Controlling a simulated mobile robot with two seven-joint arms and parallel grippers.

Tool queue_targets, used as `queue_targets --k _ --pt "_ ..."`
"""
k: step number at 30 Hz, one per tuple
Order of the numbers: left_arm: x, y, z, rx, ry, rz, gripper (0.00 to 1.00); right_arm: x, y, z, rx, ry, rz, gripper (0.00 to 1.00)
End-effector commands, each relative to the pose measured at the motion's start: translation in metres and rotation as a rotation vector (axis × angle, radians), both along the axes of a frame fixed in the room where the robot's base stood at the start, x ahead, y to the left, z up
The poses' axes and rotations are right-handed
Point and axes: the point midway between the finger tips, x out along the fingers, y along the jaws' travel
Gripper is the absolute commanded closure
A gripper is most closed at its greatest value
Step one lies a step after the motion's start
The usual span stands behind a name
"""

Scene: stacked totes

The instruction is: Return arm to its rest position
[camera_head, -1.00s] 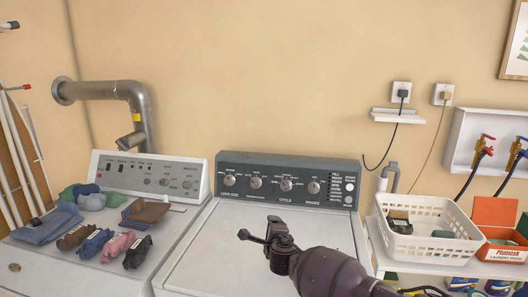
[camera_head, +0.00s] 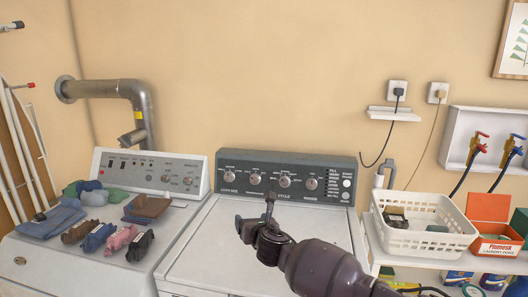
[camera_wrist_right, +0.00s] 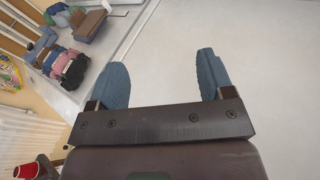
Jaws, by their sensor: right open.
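My right gripper (camera_head: 254,212) is above the washer with the dark control panel, in front of its knobs. In the right wrist view its two blue fingertips (camera_wrist_right: 163,80) stand wide apart with nothing between them, over the pale washer lid (camera_wrist_right: 230,40). My left gripper is not clearly visible; only a small dark piece shows at the upper left edge of the head view.
The left machine (camera_head: 60,262) carries rolled clothes (camera_head: 100,238) and folded cloths (camera_head: 50,220). At the right, a white basket (camera_head: 425,240) and an orange laundry powder box (camera_head: 490,225) stand on a shelf. The washer's dark panel (camera_head: 285,172) rises behind my right gripper.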

Motion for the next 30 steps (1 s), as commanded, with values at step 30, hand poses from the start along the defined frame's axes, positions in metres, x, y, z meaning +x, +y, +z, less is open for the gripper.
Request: queue_targets --k 30 --pt "0.005 -0.001 -0.006 0.000 -0.014 -0.002 0.60 -0.171 -0.124 -0.063 2.404 0.897 -0.434 0.26"
